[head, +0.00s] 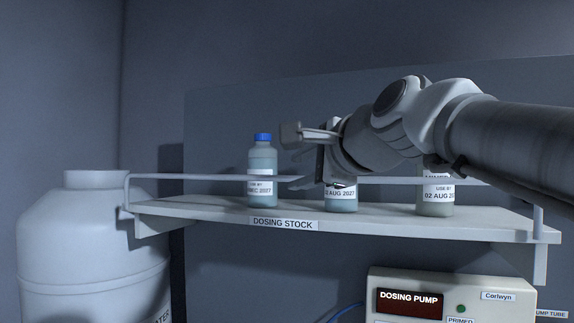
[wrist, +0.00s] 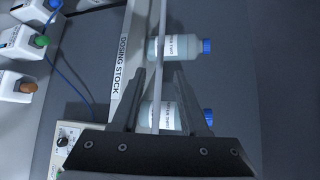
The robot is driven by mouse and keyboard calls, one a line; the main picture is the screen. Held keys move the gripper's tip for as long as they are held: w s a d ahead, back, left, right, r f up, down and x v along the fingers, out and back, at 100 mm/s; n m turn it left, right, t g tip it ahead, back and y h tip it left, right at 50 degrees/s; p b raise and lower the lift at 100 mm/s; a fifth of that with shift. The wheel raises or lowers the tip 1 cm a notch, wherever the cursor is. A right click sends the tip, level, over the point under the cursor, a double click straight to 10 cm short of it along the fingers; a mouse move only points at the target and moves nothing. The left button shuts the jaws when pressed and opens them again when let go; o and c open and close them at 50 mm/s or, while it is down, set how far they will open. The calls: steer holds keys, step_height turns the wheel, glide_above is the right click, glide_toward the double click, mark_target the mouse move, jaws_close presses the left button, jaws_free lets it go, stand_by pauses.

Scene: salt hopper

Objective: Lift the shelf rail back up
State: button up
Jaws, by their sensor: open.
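The shelf rail (head: 205,177) is a thin pale bar along the front of the shelf (head: 480,222), level with the bottles' middles. It is held by a short post at each end. My gripper (head: 306,155) is open over the middle of the rail, empty. In the wrist view, the rail (wrist: 162,55) runs between the spread fingers of my gripper (wrist: 160,74), with a gap visible on each side. Whether either finger touches it, I cannot tell. My gripper and arm hide part of the rail's right half in the head view.
A blue-capped bottle (head: 262,160) stands left of my gripper. Another bottle (head: 341,200) is under it, and a third (head: 436,197) is under my arm. A dosing pump (head: 450,290) sits below the shelf at right, a large white drum (head: 92,240) at left.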

steer(key=v, duration=0.8)
steer(key=shift+s+b, duration=0.3)
steer(key=shift+b, duration=0.15)
steer(key=s+d+f+n+g+h, duration=0.2)
steer(key=s+f+n+g, duration=0.1)
steer(key=f, duration=1)
steer(key=s+d+f+n+g+h, duration=0.2)
steer(key=s+f+n, duration=0.3)
steer(key=f, duration=0.8)
steer(key=s+d+f+n+g+h, duration=0.2)
steer(key=s+f+n, duration=0.3)
steer(key=f, duration=0.8)
steer(key=d+n+g, duration=0.1)
steer(key=n, duration=0.1)
steer(key=shift+d+f+n+g, duration=0.2)
steer(key=shift+f+n+g, duration=0.1)
steer(key=shift+f+n, duration=0.1)
steer(key=shift+s, duration=0.1)
